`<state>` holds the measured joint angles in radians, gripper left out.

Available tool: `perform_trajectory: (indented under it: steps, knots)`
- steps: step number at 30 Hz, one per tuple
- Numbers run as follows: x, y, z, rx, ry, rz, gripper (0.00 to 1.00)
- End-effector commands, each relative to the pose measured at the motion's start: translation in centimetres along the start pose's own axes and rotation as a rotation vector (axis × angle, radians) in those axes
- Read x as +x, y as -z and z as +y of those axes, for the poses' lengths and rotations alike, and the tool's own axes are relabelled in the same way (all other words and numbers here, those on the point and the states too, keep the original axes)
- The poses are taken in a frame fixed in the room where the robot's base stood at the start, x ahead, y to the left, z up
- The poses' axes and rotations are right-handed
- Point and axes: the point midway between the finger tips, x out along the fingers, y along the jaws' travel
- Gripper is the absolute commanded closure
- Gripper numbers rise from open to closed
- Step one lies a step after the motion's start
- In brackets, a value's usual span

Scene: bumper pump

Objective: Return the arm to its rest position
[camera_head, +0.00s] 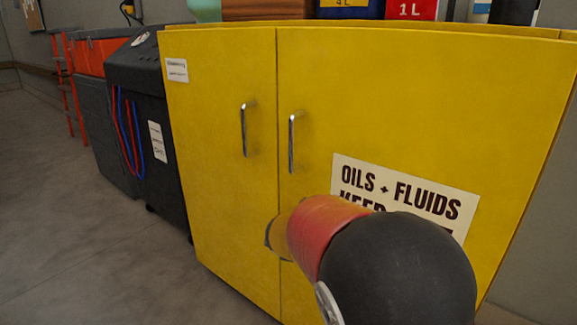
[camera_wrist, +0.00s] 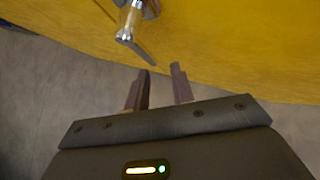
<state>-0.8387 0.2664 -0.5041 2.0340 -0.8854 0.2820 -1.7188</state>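My gripper (camera_wrist: 161,73) shows in the wrist view with its two dark fingers apart and nothing between them. It is near the yellow cabinet (camera_head: 222,190), whose surface fills the top of the wrist view. A chrome handle (camera_wrist: 128,22) lies beyond the fingertips, up and to the left, apart from them. In the head view my arm (camera_head: 395,265), with black and red parts, reaches in front of the cabinet's right door. The gripper's fingers cannot be made out there. Both cabinet doors look shut, with two upright chrome handles (camera_head: 292,143) at the middle seam.
A sign (camera_head: 405,192) on the right door is partly hidden by my arm. Containers, including a red one (camera_head: 411,9), stand on the cabinet top. A black cart (camera_head: 150,110) with red and blue hoses stands at left. The grey floor (camera_head: 70,220) at left is clear.

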Motion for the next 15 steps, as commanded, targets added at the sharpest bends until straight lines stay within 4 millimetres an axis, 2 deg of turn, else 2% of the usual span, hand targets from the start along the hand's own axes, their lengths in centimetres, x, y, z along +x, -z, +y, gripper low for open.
perform_trajectory:
  steps: [3, 7, 12, 15]
  knots:
    - [-3.2, -1.0, -5.0, 0.407, 0.041, 0.026, 0.76]
    - [-8.2, -0.4, -10.9, 0.988, 0.106, 0.062, 0.76]
    - [-15.2, 2.8, -16.5, 1.71, 0.2, 0.091, 0.76]
    - [-19.1, 5.5, -18.4, 2.099, 0.259, 0.096, 0.76]
